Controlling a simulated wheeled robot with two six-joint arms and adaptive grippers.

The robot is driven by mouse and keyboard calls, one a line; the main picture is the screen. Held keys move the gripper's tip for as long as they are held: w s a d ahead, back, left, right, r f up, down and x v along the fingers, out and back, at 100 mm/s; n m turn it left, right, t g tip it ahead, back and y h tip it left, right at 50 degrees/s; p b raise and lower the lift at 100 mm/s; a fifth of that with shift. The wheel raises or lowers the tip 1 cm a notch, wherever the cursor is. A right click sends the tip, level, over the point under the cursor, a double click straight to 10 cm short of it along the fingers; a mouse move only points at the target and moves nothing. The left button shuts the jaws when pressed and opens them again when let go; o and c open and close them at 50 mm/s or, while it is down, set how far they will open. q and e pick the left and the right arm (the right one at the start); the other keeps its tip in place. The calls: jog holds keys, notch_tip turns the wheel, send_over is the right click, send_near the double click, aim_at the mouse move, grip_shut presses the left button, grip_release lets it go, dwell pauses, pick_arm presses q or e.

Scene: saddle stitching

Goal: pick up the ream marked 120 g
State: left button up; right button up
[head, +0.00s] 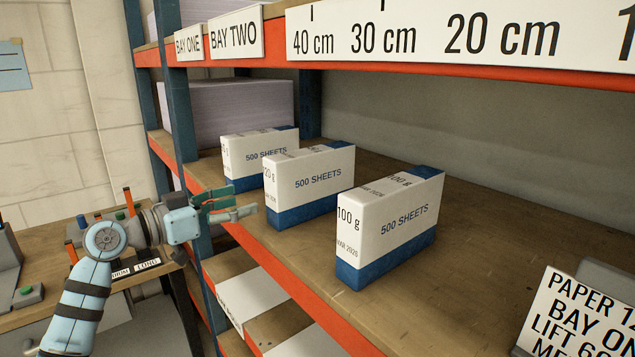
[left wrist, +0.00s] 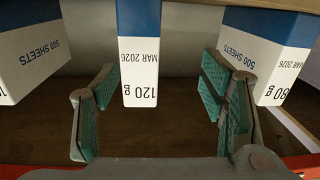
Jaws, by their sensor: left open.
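The ream marked 120 g (head: 309,184) is a white and blue pack standing upright on the shelf, the middle one of three. In the left wrist view the 120 g ream (left wrist: 140,58) shows upside down, its narrow labelled end facing me. My left gripper (head: 238,204) is open and empty at the shelf's front edge, just left of this ream. In the left wrist view its green-padded fingers are spread, one on each side of the ream's end, with gaps on both sides. My right gripper is not in view.
The 100 g ream (head: 393,226) stands to the right and nearer. The 80 g ream (left wrist: 268,55) stands on the other side, further back in the head view (head: 260,147). An orange beam with a ruler (head: 450,30) runs above. A sign (head: 575,315) stands at the lower right.

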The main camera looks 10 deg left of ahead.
aim_at(302, 175)
pick_arm(q)
jog(key=shift+m+h, duration=0.6)
jog(key=shift+m, duration=0.1)
jog(key=r, duration=0.1)
jog(key=d+r, duration=0.1)
jog(key=r, duration=0.1)
jog(key=d+r+p, duration=0.1)
jog(key=shift+w+d+r, duration=0.2)
jog(key=shift+d, duration=0.05)
jog(key=p+x, duration=0.1)
jog(key=x, duration=0.3)
jog(key=f+p+x, duration=0.1)
jog(key=x, duration=0.3)
jog(key=p+x, duration=0.1)
jog(key=x, duration=0.3)
jog(key=shift+d+f+p, duration=0.35)
jog(key=shift+f, duration=0.05)
jog(key=shift+w+d+f, duration=0.1)
jog(key=shift+w, duration=0.05)
grip_shut()
